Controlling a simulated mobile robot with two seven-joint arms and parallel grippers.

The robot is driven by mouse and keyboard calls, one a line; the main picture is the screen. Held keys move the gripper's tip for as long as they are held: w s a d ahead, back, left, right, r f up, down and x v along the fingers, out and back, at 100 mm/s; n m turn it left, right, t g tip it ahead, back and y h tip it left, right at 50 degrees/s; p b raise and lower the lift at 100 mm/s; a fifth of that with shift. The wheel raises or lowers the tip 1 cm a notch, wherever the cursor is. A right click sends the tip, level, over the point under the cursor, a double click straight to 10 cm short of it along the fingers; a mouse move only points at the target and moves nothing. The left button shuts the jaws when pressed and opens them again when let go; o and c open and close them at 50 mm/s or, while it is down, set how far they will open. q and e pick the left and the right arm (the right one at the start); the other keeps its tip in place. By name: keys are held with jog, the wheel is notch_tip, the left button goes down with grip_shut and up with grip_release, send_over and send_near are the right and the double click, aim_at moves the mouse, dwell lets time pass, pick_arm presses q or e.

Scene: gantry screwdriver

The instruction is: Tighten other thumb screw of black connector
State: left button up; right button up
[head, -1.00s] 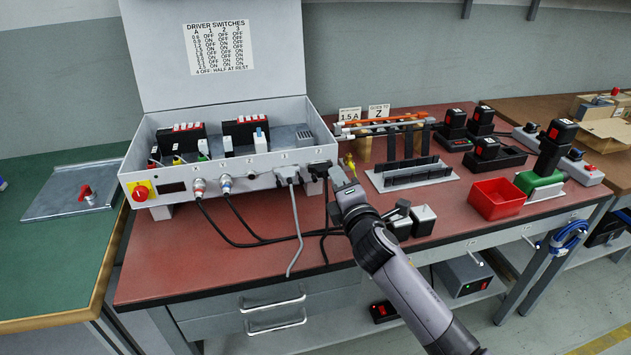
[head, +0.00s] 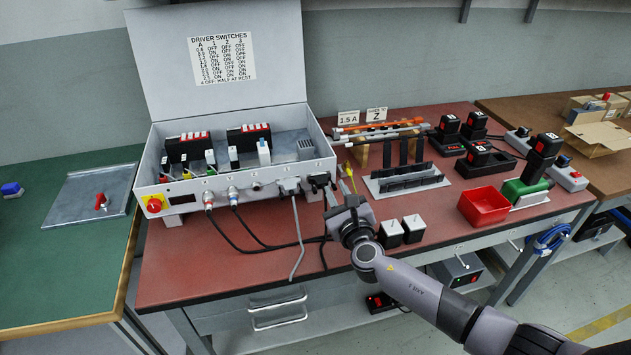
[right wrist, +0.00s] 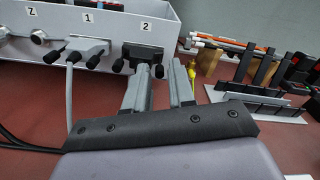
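The black connector (right wrist: 142,54) is plugged into the port marked 2 at the right end of the grey control box front; it also shows in the head view (head: 318,181). Its left thumb screw (right wrist: 118,65) and right thumb screw (right wrist: 160,71) stick out toward me. My right gripper (right wrist: 161,76) points at the connector's right side; it also shows in the head view (head: 340,196). Its two fingers are apart, and the right thumb screw appears in the gap between the tips. I see no contact, and the depth between them is unclear. My left gripper is out of view.
A grey connector (right wrist: 87,46) with a grey cable sits in port 1, close on the left. A yellow tool (right wrist: 191,70) is just beyond the right finger. A black rack (head: 405,180), two white-topped blocks and a red bin (head: 485,203) stand to the right.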

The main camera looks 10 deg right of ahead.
jog(key=shift+n, duration=0.7)
jog(key=n+p, duration=0.5)
jog(key=n, duration=0.4)
jog(key=shift+n, duration=0.3)
